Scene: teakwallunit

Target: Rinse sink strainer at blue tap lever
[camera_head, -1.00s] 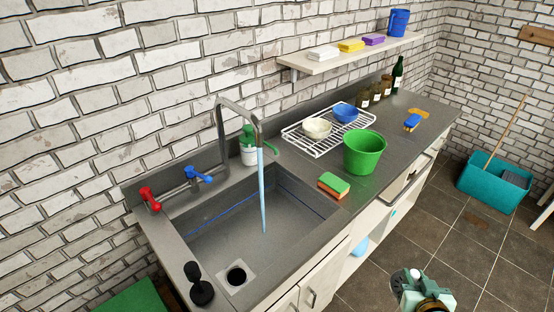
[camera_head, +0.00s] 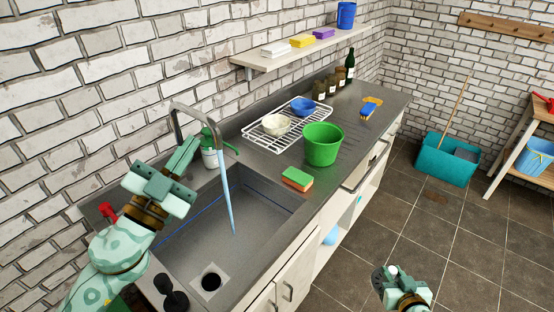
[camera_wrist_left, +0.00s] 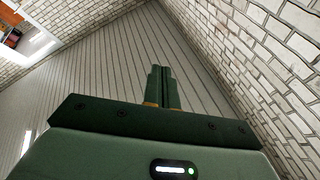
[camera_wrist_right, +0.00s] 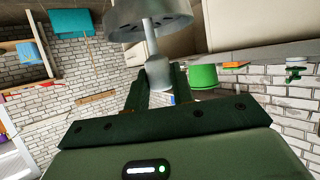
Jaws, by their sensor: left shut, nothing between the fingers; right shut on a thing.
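The grey sink strainer (camera_wrist_right: 150,25) shows in the right wrist view, its stem between the fingers of my shut right gripper (camera_wrist_right: 155,85). In the head view my right gripper (camera_head: 383,276) is at the bottom right, out over the floor in front of the counter. My left gripper (camera_head: 190,143) is shut and empty, close to the tap, in front of the wall. It hides the blue tap lever; only the red lever (camera_head: 107,210) shows. Water (camera_head: 227,195) runs from the tap spout (camera_head: 180,106) into the sink (camera_head: 190,245). The left wrist view shows closed fingers (camera_wrist_left: 162,75).
A sponge (camera_head: 297,179), green bucket (camera_head: 323,145) and dish rack (camera_head: 270,145) with bowls are on the counter to the right. A black knobbed object (camera_head: 172,296) stands at the sink's front left. The floor (camera_head: 420,225) is open.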

